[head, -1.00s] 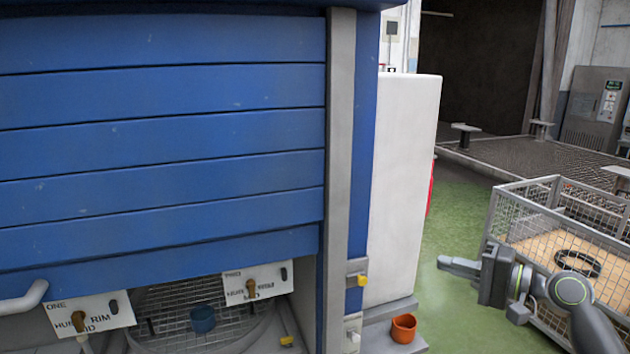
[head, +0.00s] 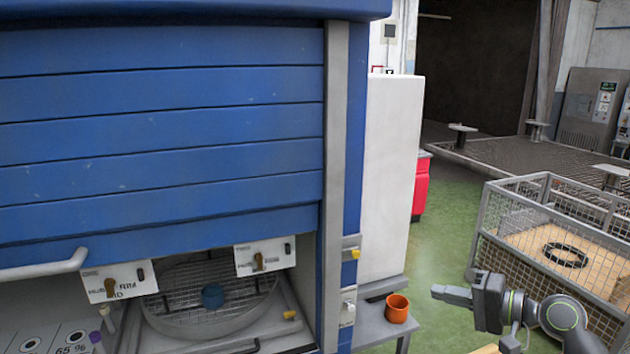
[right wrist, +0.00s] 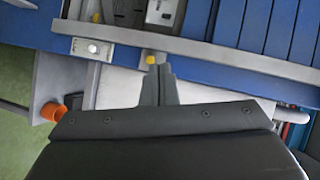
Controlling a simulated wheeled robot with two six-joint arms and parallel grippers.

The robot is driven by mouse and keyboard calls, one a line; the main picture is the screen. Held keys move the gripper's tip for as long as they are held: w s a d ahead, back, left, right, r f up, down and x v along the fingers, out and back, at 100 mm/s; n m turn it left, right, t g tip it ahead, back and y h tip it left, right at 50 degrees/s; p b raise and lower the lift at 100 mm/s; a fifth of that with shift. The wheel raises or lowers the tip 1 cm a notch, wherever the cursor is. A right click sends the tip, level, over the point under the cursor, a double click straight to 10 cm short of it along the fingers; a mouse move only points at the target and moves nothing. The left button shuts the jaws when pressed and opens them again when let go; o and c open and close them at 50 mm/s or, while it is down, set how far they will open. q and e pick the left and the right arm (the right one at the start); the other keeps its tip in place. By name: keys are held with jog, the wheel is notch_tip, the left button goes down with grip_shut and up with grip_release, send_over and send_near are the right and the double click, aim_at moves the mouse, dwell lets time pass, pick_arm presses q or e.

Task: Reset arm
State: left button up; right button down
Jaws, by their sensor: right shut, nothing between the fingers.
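My right gripper (head: 452,295) shows at the lower right of the head view, in the air between the orange cup and the wire cage. Its fingers are shut and hold nothing. In the right wrist view the closed fingers (right wrist: 158,85) point toward the blue cabinet's grey post. My left gripper is not in the head view.
A blue slatted shutter (head: 160,130) fills the left, above a round mesh turntable (head: 180,318) with a blue knob (head: 213,296). An orange cup (head: 396,308) stands on a grey side shelf (head: 372,328). A wire cage (head: 490,215) stands right. Green floor lies between.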

jog(key=s+a+f+n+g+h, duration=0.15)
jog(key=s+f+h, duration=0.25)
jog(key=s+f, duration=0.6)
jog(key=s+f+n+g+h, duration=0.25)
jog(key=s+f, duration=0.55)
jog(key=f, duration=0.4)
jog(key=s+d+f+g+h, duration=0.1)
jog(key=s+d+h, duration=0.25)
jog(key=s, duration=0.55)
jog(key=s+d+f+g+h, duration=0.1)
jog(key=s+d+f+h, duration=0.2)
jog(key=s, duration=0.6)
notch_tip(320, 180, down, 31)
jog(key=s+d+g+b, duration=0.1)
jog(key=d+b, duration=0.1)
jog(key=b, duration=0.4)
pick_arm(q)
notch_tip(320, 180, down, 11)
jog(key=b, duration=0.5)
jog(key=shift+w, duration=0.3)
pick_arm(e)
jog(key=s+a+f+g, duration=0.1)
jog(key=s+f, duration=1.3)
jog(key=f, duration=0.5)
jog(key=shift+s+a+n+g, duration=0.3)
jog(key=shift+s+a+n, duration=0.05)
jog(key=shift+n, duration=0.05)
